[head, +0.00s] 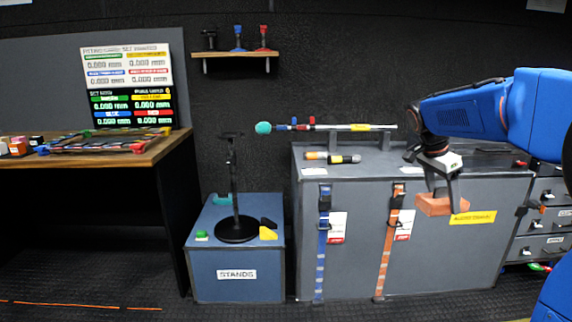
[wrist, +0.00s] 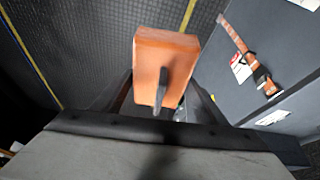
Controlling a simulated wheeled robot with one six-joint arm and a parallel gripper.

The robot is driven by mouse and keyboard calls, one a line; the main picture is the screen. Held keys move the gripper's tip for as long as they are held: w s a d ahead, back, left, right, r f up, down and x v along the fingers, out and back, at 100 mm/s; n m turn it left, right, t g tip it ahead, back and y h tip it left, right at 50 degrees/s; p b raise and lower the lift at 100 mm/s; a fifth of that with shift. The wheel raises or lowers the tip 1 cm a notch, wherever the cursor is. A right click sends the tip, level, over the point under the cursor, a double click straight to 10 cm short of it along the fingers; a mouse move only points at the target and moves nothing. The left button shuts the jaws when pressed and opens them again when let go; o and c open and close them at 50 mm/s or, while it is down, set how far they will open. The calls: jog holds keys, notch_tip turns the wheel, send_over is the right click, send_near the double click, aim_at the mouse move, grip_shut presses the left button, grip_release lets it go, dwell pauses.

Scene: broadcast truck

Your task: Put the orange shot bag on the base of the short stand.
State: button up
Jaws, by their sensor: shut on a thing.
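The orange shot bag (head: 436,205) is a block-like bag with a dark handle strap, seen in the wrist view (wrist: 178,55). My gripper (head: 440,185) is shut on the bag and holds it up in front of the grey case at the right. The short stand (head: 236,180) is black, with a round base (head: 238,229). It stands upright on the blue box (head: 230,287) labelled STANDS, well left of my gripper. The top of the base looks bare.
A yellow piece (head: 268,233), a green piece (head: 201,234) and a teal piece lie around the stand's base. A wooden desk (head: 100,152) is at the left.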

jog(key=w+a+f+n+t+y, duration=0.1)
jog(key=w+a+f+n, duration=0.3)
jog(key=f, duration=0.7)
jog(key=w+a+f+n+t+y, duration=0.1)
jog(key=w+a+f+n, duration=0.3)
jog(key=f, duration=0.8)
jog(key=w+a+f+n+t+y, duration=0.1)
jog(key=w+a+f+n, duration=0.4)
jog(key=w+f, duration=0.6)
jog(key=a+f, duration=0.1)
jog(key=a, duration=0.1)
jog(key=shift+a+t, duration=0.4)
